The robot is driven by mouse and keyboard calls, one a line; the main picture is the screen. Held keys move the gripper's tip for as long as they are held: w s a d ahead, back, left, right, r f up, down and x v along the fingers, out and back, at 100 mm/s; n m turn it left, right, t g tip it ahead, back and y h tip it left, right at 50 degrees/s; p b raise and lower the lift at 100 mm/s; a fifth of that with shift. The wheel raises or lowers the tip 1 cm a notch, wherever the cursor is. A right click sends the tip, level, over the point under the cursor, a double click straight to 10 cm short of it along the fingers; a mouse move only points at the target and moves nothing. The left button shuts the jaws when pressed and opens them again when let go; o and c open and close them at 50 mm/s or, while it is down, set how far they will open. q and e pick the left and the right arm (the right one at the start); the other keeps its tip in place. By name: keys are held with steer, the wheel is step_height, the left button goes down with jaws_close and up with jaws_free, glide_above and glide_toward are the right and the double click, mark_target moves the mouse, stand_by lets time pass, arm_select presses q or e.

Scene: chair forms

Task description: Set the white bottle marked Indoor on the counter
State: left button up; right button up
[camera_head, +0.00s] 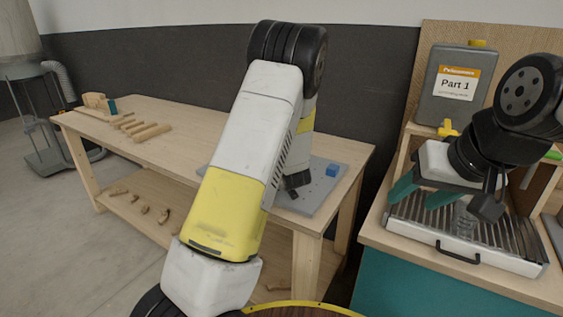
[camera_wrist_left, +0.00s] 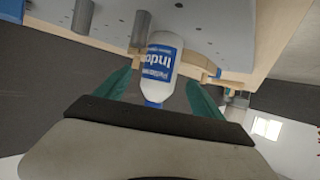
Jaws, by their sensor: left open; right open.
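The white bottle (camera_wrist_left: 161,66) has a blue label with part of the word "Indoor" showing. In the left wrist view it stands on a grey surface with its blue cap toward my palm. My left gripper (camera_wrist_left: 160,92) is open, with one teal finger on each side of the bottle and gaps between. In the head view my own left arm hides the bottle and those fingers. My right gripper (camera_head: 422,194) is open and empty above a ribbed tray (camera_head: 525,262) on the wood-topped counter (camera_head: 395,243) at the right.
A grey canister marked Part 1 (camera_head: 457,85) stands at the back of the counter. A wooden table (camera_head: 190,115) bears wooden pieces (camera_head: 148,132), a grey plate (camera_head: 318,197) and a small blue block (camera_head: 332,170). The table's middle is mostly clear.

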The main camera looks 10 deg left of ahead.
arm_select(q)
steer(key=x, duration=0.5)
steer(key=shift+w+a, duration=0.2)
steer(key=shift+w, duration=0.15)
jaws_close()
